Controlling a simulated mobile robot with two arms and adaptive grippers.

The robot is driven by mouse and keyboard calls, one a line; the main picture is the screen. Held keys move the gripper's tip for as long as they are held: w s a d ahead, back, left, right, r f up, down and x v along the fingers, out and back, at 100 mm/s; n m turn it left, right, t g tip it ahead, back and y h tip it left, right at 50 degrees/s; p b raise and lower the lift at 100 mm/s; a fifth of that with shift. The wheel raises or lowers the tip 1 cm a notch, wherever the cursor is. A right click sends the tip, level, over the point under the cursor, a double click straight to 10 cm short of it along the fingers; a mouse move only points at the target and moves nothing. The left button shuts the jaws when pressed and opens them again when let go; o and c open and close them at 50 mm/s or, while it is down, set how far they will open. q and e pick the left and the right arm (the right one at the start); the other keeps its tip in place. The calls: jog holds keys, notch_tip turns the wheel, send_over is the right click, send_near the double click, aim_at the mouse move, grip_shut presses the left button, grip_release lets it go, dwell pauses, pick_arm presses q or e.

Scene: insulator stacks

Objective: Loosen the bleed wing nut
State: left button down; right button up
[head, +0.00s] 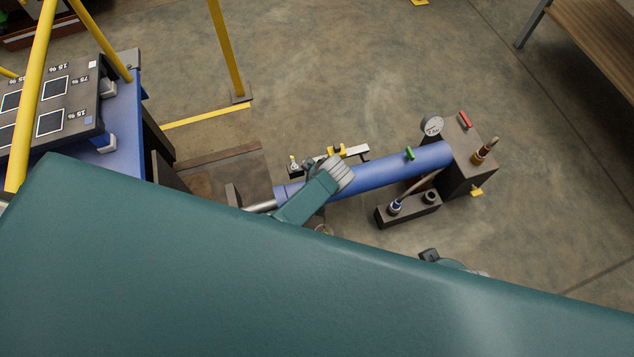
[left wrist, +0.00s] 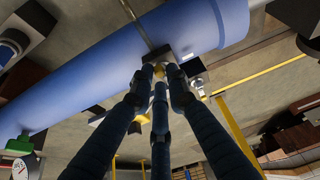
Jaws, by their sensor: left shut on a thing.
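In the left wrist view, the three dark fingers of my left gripper (left wrist: 161,72) come together on a small brass-coloured piece, which looks like the bleed wing nut (left wrist: 158,69). The fingers hide most of it, so its turn angle cannot be told. It sits at a dark block (left wrist: 165,55) beside the blue cylinder (left wrist: 130,62), near the cylinder's end. In the head view, the blue cylinder (head: 405,168) lies across the middle. My teal left wrist crosses its left part and hides the fingers and nut. My right gripper's fingers are not seen.
A dark block (head: 468,145) with a red handle (head: 465,120) stands at the cylinder's right end, near a round gauge (head: 432,126). A green piece (head: 409,153) is on the cylinder. A small dark block (head: 383,217) lies below it. Yellow posts (head: 228,50) stand at left. Upper-middle floor is clear.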

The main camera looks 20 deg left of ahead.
pick_arm(q)
jog(key=c, duration=1.7)
grip_release()
